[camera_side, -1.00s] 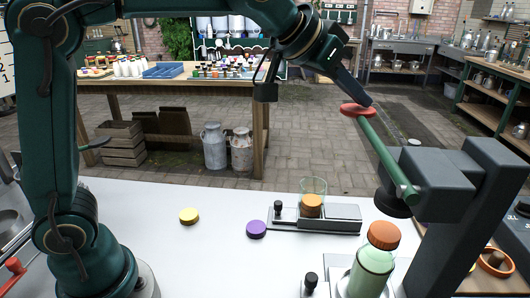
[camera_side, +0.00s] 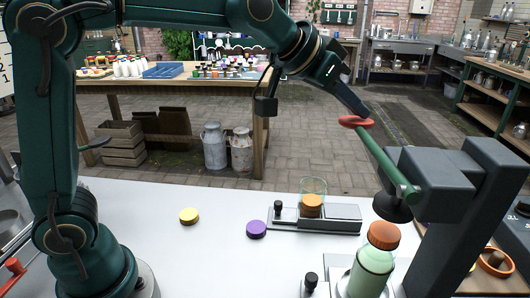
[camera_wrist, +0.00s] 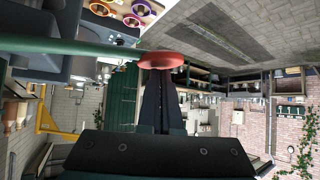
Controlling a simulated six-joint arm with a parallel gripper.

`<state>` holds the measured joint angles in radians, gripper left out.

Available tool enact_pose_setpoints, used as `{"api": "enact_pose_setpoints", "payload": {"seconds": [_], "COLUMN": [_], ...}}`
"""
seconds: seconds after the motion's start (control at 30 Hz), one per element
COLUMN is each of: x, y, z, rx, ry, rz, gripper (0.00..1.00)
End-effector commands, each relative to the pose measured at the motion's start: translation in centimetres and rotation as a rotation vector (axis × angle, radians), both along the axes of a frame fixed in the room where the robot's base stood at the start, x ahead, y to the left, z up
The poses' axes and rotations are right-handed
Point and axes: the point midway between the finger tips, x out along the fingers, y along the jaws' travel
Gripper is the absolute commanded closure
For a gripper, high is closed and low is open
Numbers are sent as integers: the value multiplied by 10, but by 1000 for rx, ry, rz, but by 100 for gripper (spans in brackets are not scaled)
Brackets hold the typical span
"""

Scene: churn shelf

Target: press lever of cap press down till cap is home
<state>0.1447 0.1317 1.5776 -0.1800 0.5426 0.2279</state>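The cap press (camera_side: 440,180) stands at the right, with a green lever (camera_side: 385,160) sloping up and left to a red knob (camera_side: 355,121). The dark round press head (camera_side: 392,206) hangs above a pale green bottle (camera_side: 371,270) with an orange cap (camera_side: 384,235). A gap shows between head and cap. My gripper (camera_side: 364,112) is at the knob, its fingertips at the knob's upper side, apparently touching. In the wrist view the two dark fingers (camera_wrist: 160,85) lie together, shut, ending at the red knob (camera_wrist: 160,60). Nothing is between them.
A grey fixture (camera_side: 340,218) on the white table holds a clear cup with an orange cap (camera_side: 312,205). A purple cap (camera_side: 256,229) and a yellow cap (camera_side: 189,215) lie to its left. A small black knob (camera_side: 311,280) stands left of the bottle.

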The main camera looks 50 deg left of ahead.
Motion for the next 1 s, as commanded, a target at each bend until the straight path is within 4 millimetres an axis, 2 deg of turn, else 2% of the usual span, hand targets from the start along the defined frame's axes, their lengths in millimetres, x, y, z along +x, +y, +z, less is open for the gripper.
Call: {"api": "enact_pose_setpoints", "payload": {"seconds": [0.2,0.57,1.0], "x": [-1,-1,-2], "y": [0,0,-2], "z": [-12,-14,-30], "rx": [1,1,1], "ry": [3,2,2], "rz": [0,-1,0], "gripper": [100,100,100]}}
